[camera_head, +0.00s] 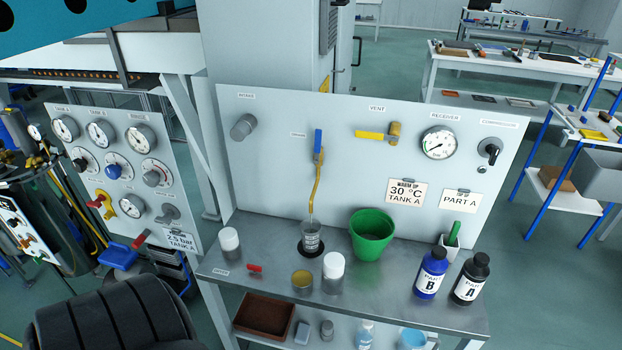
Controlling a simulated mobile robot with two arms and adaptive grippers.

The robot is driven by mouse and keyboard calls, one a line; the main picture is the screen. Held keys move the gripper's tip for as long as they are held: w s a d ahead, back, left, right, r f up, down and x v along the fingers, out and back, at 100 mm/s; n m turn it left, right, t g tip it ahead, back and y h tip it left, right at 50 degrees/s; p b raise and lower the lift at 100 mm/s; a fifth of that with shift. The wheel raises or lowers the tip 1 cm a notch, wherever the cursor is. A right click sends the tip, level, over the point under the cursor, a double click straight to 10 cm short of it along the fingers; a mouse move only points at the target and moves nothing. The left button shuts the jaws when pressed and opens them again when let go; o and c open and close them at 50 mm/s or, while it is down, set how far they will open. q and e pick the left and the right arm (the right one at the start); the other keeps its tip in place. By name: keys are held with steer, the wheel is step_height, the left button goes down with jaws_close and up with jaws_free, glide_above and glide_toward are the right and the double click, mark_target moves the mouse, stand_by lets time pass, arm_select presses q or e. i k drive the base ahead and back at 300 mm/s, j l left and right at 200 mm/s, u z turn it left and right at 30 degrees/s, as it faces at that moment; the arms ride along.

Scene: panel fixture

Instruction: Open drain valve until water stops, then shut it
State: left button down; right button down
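The drain valve's blue handle (318,139) stands upright on the grey panel, beside the DRAIN label. A yellow drain tube (316,188) curves down from it. A clear marked beaker (311,238) stands on a dark round spot on the bench, right below the tube's end. A faint pale streak shows between the tube's end and the beaker; I cannot tell for sure whether it is running water. The level in the beaker is too small to read. Neither of my grippers is in view.
The vent valve (376,134) has a yellow handle lying level. A receiver gauge (439,143) and black compressor knob (490,149) are to its right. The bench (385,285) carries a green bucket (371,235), white-capped jars, and bottles B (431,274) and A (470,278).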

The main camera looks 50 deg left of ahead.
mark_target(317, 132)
steer(key=u, duration=1.4)
